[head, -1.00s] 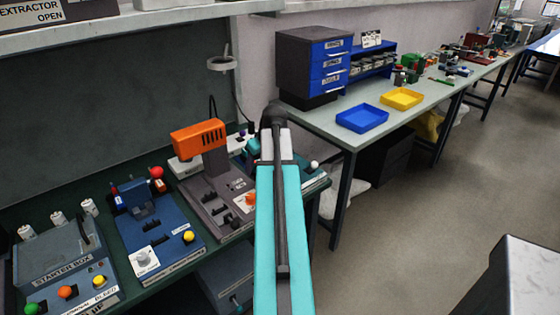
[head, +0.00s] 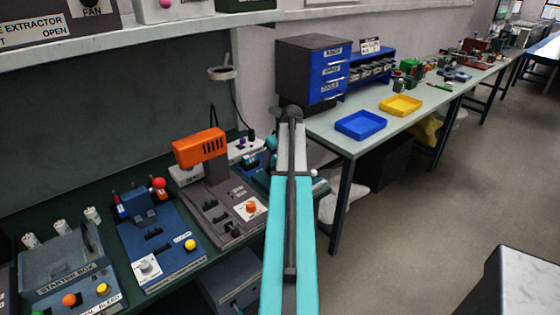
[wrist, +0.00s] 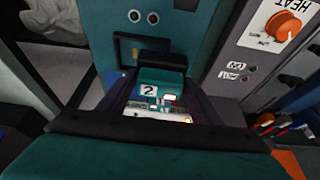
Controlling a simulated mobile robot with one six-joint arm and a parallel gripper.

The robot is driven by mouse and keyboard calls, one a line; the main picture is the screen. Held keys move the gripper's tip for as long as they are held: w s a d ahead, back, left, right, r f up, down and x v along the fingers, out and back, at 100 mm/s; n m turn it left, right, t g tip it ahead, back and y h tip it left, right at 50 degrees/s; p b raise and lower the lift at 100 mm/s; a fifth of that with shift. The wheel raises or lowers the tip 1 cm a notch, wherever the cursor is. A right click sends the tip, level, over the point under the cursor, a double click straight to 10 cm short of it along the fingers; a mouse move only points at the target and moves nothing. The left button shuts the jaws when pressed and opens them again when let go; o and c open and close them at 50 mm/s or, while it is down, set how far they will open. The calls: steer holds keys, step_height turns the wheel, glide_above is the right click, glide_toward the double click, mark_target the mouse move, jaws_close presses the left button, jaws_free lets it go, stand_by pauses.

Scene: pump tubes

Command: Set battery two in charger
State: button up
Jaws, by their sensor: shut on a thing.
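Battery two (wrist: 148,90) is a teal block with a white "2" label and a dark end. In the wrist view it sits between the dark fingers of my gripper (wrist: 160,72), which is shut on it. A teal unit (wrist: 190,35), which looks like the charger, lies just past the battery; a brass-edged opening shows beside the battery's dark end. I cannot tell whether the battery touches the unit. In the head view my arm hides most of this unit (head: 318,187), and the battery cannot be made out.
A grey unit with an orange heater head (head: 200,146) stands left of the teal unit. A blue unit (head: 160,240) and the starter box (head: 65,275) are farther left. A blue tray (head: 361,125) and a yellow tray (head: 400,105) lie on the right bench.

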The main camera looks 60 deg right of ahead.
steer(key=shift+w+d+f+p, duration=0.15)
steer(key=shift+d+p, duration=0.35)
steer(key=shift+d, duration=1.6)
steer(key=shift+f+p, duration=0.75)
steer(key=shift+f, duration=1)
steer(key=shift+f, duration=0.15)
steer(key=o, duration=1.4)
steer(key=shift+o, duration=0.2)
steer(key=shift+r, duration=0.25)
steer(key=b+v, duration=0.2)
steer(key=v, duration=1)
steer(key=shift+b, duration=0.4)
steer(key=shift+a+f, duration=0.1)
